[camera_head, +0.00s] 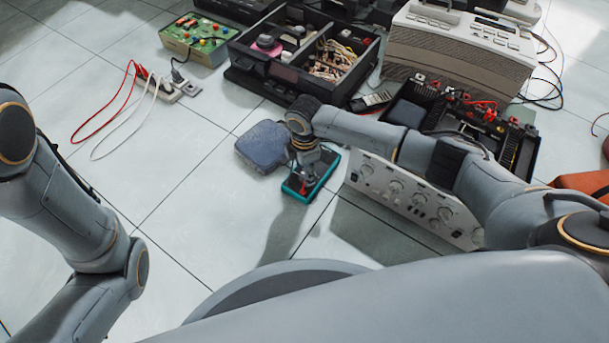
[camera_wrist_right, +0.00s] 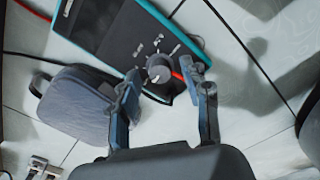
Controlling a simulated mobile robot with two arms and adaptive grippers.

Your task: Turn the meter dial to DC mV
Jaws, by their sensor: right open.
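The meter (camera_head: 297,190) is a dark handheld unit with a teal edge, lying on the tiled floor under my right gripper (camera_head: 308,172). In the right wrist view the meter (camera_wrist_right: 112,38) shows its screen at the upper left and its round grey dial (camera_wrist_right: 158,72) near the middle. The two fingers of my right gripper (camera_wrist_right: 160,84) stand open, one on each side of the dial. I cannot tell whether they touch it, and the dial's setting is too small to read. My left arm is at the left of the head view; its gripper is out of view.
A grey-blue zip case (camera_head: 264,146) lies just left of the meter. A silver amplifier panel (camera_head: 410,198) stands to its right. A black parts tray (camera_head: 290,60) and an open chassis (camera_head: 470,115) are behind. A power strip (camera_head: 166,90) with leads lies at upper left; floor between is clear.

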